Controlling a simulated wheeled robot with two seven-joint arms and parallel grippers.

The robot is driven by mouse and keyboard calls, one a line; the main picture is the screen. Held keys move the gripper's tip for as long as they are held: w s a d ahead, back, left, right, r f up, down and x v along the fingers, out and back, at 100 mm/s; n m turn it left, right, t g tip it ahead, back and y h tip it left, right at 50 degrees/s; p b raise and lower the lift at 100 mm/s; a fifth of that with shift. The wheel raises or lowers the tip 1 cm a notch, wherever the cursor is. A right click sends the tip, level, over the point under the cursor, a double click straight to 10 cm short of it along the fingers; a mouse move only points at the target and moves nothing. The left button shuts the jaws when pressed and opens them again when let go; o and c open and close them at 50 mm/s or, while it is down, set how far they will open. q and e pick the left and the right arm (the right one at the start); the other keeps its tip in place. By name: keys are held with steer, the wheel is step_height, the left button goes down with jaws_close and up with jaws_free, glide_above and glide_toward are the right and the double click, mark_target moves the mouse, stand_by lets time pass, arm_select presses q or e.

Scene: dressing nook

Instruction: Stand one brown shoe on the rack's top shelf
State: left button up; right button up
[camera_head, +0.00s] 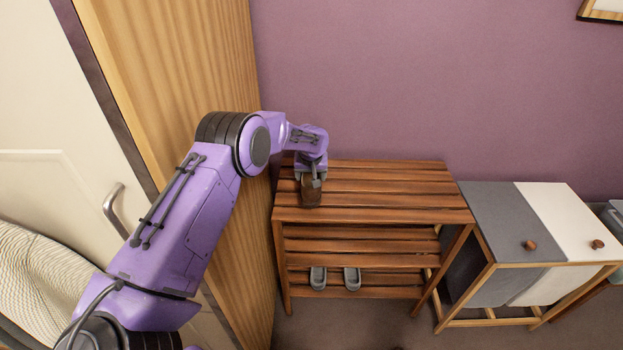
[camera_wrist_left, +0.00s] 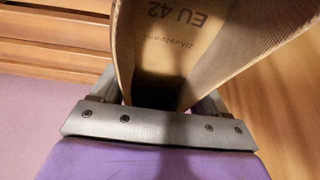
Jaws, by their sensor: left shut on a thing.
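A brown shoe (camera_head: 312,192) is at the left end of the wooden rack's top shelf (camera_head: 400,190). My left gripper (camera_head: 311,177) is shut on the shoe from above. In the left wrist view the shoe (camera_wrist_left: 190,45) fills the space between the fingers, its inside marked EU 42. In the head view the shoe appears on or just over the slats; I cannot tell whether its sole touches them. My right gripper is not in view.
A pair of grey shoes (camera_head: 318,278) stands on the rack's lower shelf. A tall wooden panel (camera_head: 225,200) is close on the left of the rack. A grey and white hamper (camera_head: 500,225) stands to the right. The top shelf's middle and right are clear.

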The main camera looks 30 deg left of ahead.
arm_select(q)
steer(key=shift+w+a+f, duration=0.15)
steer(key=shift+a+f, duration=0.1)
steer(key=shift+a, duration=0.05)
steer(key=shift+f, duration=1.55)
steer(key=shift+f, duration=0.1)
steer(key=o, duration=1.3)
steer(key=shift+r+p, duration=0.3)
steer(key=b+v, duration=0.1)
steer(key=v, duration=1)
steer(key=shift+s+d+r, duration=0.2)
steer(key=shift+s+r, duration=0.05)
